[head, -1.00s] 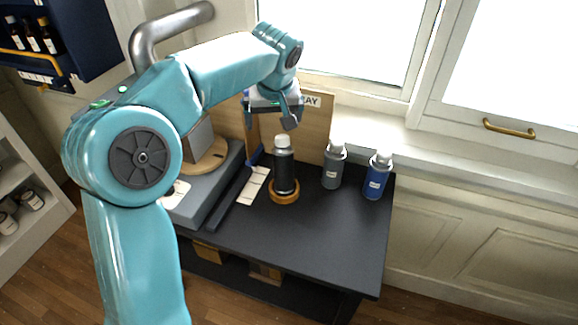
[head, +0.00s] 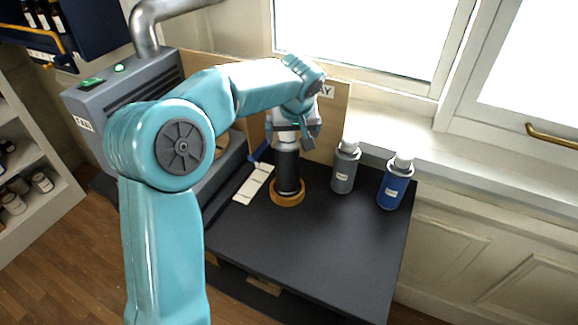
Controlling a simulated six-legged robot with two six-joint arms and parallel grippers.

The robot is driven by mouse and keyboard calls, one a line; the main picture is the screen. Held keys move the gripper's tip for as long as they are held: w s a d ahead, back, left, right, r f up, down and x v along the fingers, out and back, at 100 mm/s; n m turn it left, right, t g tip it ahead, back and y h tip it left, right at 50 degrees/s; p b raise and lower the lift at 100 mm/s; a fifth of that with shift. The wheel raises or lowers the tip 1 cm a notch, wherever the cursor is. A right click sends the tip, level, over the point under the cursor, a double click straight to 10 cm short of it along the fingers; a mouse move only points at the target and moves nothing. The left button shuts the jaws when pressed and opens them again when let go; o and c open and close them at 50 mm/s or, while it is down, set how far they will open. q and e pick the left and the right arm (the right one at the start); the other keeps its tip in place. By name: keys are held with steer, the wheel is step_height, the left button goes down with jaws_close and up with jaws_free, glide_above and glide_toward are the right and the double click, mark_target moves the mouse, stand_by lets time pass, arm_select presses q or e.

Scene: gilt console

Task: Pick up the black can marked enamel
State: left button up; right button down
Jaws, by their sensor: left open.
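The black can (head: 288,172) stands upright on a round orange-brown base (head: 288,198) on the dark table. No lettering on it can be read from here. My left gripper (head: 293,143) is open and directly over the can, with its fingers down at the level of the can's white cap. The gripper hides part of the cap. Whether a finger touches the can cannot be told. My right gripper is not in view.
A grey can (head: 345,170) and a blue can (head: 394,184) with white caps stand to the right. A pale card (head: 253,184) lies left of the black can. A grey machine (head: 90,112) stands at the left. The front of the dark table (head: 315,245) is clear.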

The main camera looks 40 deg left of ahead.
mark_target(288, 144)
arm_select(q)
steer(key=x, duration=0.3)
steer(key=shift+a+f+p, duration=0.2)
steer(key=shift+f+p, duration=0.1)
steer(key=shift+f, duration=0.1)
steer(key=p+x, duration=0.1)
steer(key=x, duration=0.3)
steer(key=shift+w+a, duration=0.1)
steer(key=shift+a, duration=0.15)
steer(key=shift+a+f, duration=0.2)
steer(key=shift+f, duration=0.15)
steer(key=shift+r, duration=0.1)
steer(key=shift+d, duration=0.1)
steer(key=shift+c, duration=0.3)
jaws_close()
steer(key=shift+w, duration=0.1)
steer(key=shift+r, duration=0.15)
